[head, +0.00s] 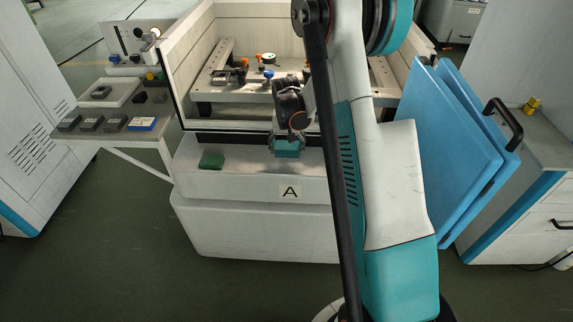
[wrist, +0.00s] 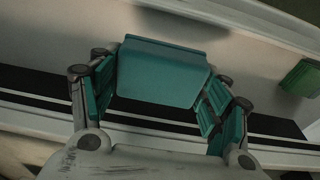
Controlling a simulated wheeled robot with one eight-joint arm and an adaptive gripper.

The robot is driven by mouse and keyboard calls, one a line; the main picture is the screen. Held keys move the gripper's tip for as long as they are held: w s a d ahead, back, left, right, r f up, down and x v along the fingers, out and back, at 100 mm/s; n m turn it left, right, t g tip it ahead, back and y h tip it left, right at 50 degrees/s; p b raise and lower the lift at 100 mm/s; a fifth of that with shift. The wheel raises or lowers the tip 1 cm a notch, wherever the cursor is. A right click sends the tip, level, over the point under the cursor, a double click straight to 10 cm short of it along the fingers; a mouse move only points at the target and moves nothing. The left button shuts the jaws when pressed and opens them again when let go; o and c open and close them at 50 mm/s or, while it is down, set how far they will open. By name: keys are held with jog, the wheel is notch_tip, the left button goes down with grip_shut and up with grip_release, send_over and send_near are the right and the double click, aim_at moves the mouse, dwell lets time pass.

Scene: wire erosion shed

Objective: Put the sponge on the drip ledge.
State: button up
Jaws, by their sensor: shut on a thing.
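The sponge, a smooth teal block with a darker edge (wrist: 162,72), is between the fingers of my gripper (wrist: 158,98). In the head view my gripper (head: 287,138) points down with the sponge (head: 287,148) at its tips. They are over the pale drip ledge (head: 245,172) at the front of the machine tank, above the label A. I cannot tell whether the sponge touches the ledge. A dark green pad (head: 211,160) lies on the ledge to the left, apart from my gripper. It also shows at the right of the wrist view (wrist: 301,78).
The tank behind the ledge holds a pale work frame (head: 250,96) with small clamps. A side shelf (head: 92,135) at left carries several small blocks. Blue panels (head: 440,150) lean at right, beside a grey cabinet (head: 535,215). My arm covers the ledge's right part.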

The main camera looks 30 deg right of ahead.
aim_at(287, 147)
jog(key=shift+f+b, duration=1)
jog(key=shift+f, duration=2.55)
jog(key=shift+f, duration=0.2)
jog(key=o, duration=0.8)
jog(key=shift+r, duration=0.15)
jog(key=r+p, duration=0.1)
jog(key=r, duration=0.3)
jog(key=s+r+p, duration=0.1)
jog(key=r, duration=0.3)
jog(key=a+r+p, duration=0.1)
jog(key=r, duration=0.3)
jog(key=shift+s+p, duration=0.25)
jog(key=shift+p, duration=0.15)
